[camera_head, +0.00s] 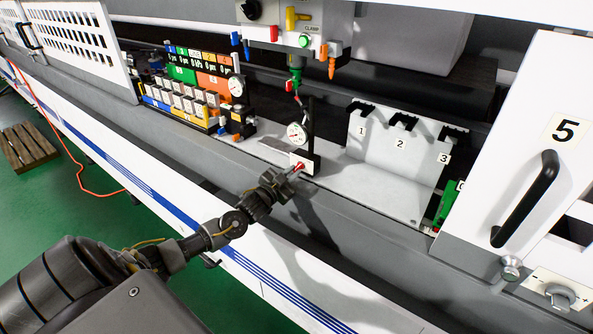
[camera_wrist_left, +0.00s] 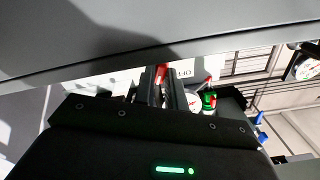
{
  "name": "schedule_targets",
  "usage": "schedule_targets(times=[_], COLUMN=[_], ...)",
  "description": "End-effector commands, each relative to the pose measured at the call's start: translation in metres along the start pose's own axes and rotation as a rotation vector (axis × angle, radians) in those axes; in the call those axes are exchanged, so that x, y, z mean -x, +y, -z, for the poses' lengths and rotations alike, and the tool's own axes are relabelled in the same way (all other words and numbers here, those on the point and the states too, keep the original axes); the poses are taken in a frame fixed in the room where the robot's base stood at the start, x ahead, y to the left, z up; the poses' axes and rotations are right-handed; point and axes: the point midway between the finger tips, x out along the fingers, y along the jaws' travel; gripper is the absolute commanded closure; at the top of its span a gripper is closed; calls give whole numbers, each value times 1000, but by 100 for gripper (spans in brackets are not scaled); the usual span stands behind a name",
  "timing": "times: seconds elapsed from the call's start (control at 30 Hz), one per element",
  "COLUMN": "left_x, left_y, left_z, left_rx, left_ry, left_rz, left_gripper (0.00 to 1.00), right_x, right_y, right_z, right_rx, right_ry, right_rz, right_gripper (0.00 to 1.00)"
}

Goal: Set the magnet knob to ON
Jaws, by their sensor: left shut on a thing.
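The magnet knob (camera_head: 298,167) is a small red lever on the front of the dial gauge's magnetic base (camera_head: 311,163), which stands on the grey bed. My left gripper (camera_head: 290,173) reaches in from the lower left and is shut on the red knob. In the left wrist view the red knob (camera_wrist_left: 161,72) sits between the two dark fingers (camera_wrist_left: 164,88). The round dial gauge (camera_head: 296,132) is on the post above the base. My right gripper is not in view.
A white bracket with slots 1, 2 and 3 (camera_head: 395,150) stands right of the base. A spindle head (camera_head: 295,75) hangs above. A colourful block rack (camera_head: 190,90) is at left. A white door with handle, marked 5 (camera_head: 545,110), is at right. The machine's front ledge runs below my gripper.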

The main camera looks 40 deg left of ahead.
Motion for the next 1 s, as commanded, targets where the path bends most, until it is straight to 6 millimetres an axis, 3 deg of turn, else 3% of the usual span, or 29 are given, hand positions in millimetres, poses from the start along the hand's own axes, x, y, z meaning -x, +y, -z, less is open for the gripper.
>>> schedule_targets(times=[0.2,0.5,0.53,0.7,1.0], left_x=[0,0,0,0,1], left_y=[0,0,0,0,0], left_z=[-1,-1,-1,0,0], left_rx=[-26,-375,-370,-365,-363], left_ry=[-2,-2,-2,-1,0], left_rz=[0,-1,-1,-1,-1], left_gripper=[100,100,84,61,60], right_x=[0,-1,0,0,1], right_y=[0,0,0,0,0], right_z=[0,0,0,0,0], right_rx=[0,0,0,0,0], right_ry=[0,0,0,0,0], right_rz=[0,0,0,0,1], right_gripper=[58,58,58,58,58])
